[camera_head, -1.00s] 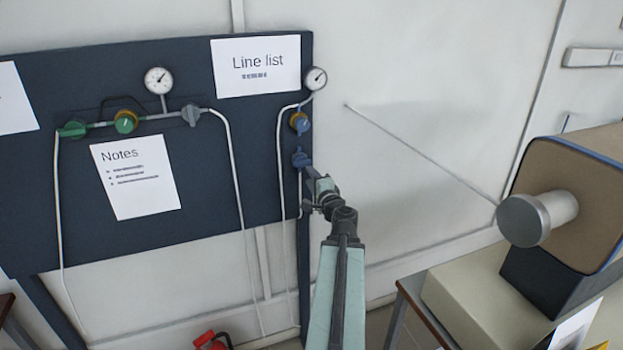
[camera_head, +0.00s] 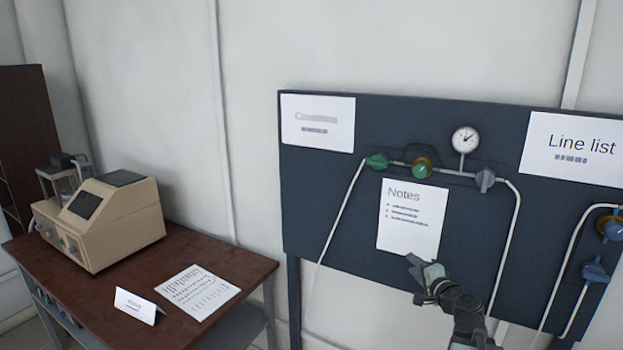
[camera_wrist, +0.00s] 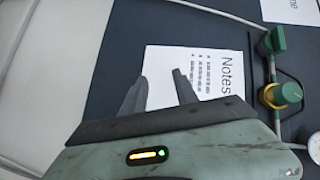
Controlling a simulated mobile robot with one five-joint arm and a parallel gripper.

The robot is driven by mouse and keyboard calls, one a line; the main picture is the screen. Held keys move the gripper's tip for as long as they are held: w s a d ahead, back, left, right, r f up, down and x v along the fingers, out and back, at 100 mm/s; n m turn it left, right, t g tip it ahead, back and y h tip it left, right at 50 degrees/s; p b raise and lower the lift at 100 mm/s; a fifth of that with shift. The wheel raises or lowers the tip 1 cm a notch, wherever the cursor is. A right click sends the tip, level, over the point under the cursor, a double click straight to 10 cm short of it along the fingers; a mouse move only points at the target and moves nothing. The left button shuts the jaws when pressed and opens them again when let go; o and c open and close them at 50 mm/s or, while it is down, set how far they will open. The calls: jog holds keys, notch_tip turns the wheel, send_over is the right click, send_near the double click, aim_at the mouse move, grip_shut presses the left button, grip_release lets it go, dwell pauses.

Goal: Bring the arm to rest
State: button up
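My gripper (camera_head: 418,268) is in front of the lower part of the dark blue panel (camera_head: 330,215), just below the Notes sheet (camera_head: 411,220). In the wrist view its two grey fingers (camera_wrist: 158,88) stand apart with a gap between them and nothing held. The Notes sheet shows behind the fingers in that view. My arm reaches up from the bottom right of the head view, bent at the wrist. Whether the fingertips touch the panel cannot be told.
The panel carries a green valve (camera_head: 377,161), a green and yellow knob (camera_head: 422,167), a grey valve (camera_head: 486,180), a gauge (camera_head: 465,139) and thin pipes. Blue valves (camera_head: 596,270) are at the right. A brown table (camera_head: 100,292) with a beige instrument (camera_head: 100,225) stands left.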

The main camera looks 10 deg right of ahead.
jog(key=s+a+f+n+g+y, duration=0.15)
jog(key=a+f+n+g, duration=0.3)
jog(key=a, duration=0.95)
jog(key=s+a+f+n+g+y, duration=0.1)
jog(key=a+f+n+g+y, duration=0.35)
jog(key=a, duration=0.85)
jog(key=s+a+f+n+g+h, duration=0.3)
jog(key=s+a+f+n+h, duration=0.1)
jog(key=s+f, duration=0.35)
jog(key=s+d+f+n+g+h, duration=0.1)
jog(key=s+d+f+g+h, duration=0.2)
jog(key=s+d, duration=0.4)
jog(key=shift+s+d+f+g+h, duration=0.2)
jog(key=shift+s+d+g+h, duration=0.1)
jog(key=shift+d+g, duration=0.45)
jog(key=shift+d, duration=0.15)
